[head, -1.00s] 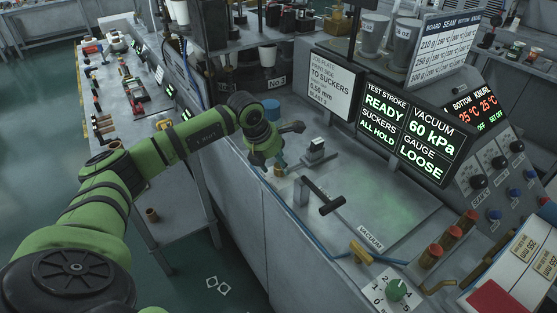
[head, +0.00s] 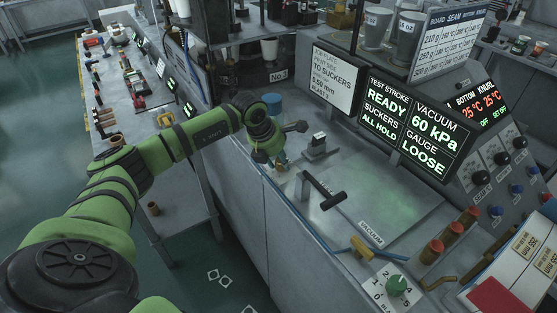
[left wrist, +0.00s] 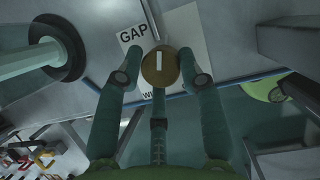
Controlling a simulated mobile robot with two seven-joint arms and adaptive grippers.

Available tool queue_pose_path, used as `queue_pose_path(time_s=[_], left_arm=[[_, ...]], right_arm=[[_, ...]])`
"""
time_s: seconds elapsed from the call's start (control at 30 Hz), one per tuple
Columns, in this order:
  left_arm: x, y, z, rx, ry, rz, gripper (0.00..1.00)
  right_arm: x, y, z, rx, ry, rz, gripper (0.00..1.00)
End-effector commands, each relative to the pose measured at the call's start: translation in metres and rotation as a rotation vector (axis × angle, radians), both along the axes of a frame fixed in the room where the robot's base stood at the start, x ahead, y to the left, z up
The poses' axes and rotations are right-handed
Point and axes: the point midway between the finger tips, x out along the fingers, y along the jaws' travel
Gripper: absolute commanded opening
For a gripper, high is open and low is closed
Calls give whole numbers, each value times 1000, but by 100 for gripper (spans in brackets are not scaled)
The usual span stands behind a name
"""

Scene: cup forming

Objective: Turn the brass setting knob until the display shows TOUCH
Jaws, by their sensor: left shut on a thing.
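The brass setting knob (left wrist: 160,66) shows in the left wrist view as a round brass face with a white pointer line. It stands on a panel with a partly covered GAP label (left wrist: 133,33). My left gripper (left wrist: 159,72) has its fingers closed around the knob. In the head view the left gripper (head: 270,157) is at the left front edge of the bench, where its own links mostly hide the knob. The display (head: 417,125) reads VACUUM 60 kPa and GAUGE LOOSE. My right gripper is not in view.
A black T-shaped handle (head: 325,192) and a small block with a dark top (head: 317,146) stand right of the left gripper. A bare plate (head: 385,195) lies between.

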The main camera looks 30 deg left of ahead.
Motion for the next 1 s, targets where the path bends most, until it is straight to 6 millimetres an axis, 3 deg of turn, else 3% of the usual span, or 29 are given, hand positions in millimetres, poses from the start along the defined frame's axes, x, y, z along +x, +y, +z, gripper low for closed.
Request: queue_pose_path(time_s=[0.5,1.0], left_arm=[[3,-2,-2,-9,-9,-364,6],[3,-3,-1,-9,-6,-638,6]], right_arm=[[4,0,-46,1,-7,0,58],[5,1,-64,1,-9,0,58]])
